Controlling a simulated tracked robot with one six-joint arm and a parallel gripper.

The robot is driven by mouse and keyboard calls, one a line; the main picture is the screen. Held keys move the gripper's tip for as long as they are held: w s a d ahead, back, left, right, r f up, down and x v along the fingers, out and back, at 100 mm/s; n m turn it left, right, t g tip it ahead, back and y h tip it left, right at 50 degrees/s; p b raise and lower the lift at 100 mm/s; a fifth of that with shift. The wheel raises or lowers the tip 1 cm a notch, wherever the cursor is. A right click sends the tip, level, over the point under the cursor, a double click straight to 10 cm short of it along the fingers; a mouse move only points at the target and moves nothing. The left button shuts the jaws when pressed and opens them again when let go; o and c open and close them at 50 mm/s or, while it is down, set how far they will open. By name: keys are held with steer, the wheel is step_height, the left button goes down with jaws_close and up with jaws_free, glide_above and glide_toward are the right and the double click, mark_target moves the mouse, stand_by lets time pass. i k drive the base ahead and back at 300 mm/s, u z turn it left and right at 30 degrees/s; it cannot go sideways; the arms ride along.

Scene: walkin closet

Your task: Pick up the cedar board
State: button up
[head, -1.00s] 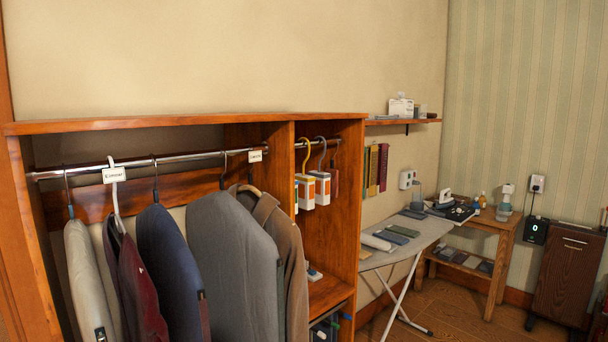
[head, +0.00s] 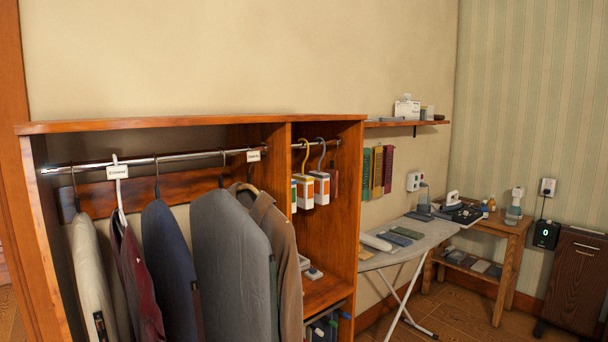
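A small reddish-brown piece (head: 335,183) hangs at the right end of the short rail in the wardrobe's right compartment. It may be the cedar board, but it is too small to be sure. Two white-and-orange items, one on a yellow hook (head: 305,190) and one on a grey hook (head: 321,186), hang just left of it. My gripper is not in view.
The wooden wardrobe (head: 190,125) holds several hanging garments on its long rail (head: 190,157). An ironing board (head: 380,263) with several folded items stands right of it. Behind are a wooden side table (head: 500,228), a wall shelf (head: 385,123) and a dark brown cabinet (head: 575,280).

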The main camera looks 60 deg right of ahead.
mark_target(333, 174)
steer(key=u, duration=1.45)
steer(key=k, duration=1.45)
steer(key=z, duration=2)
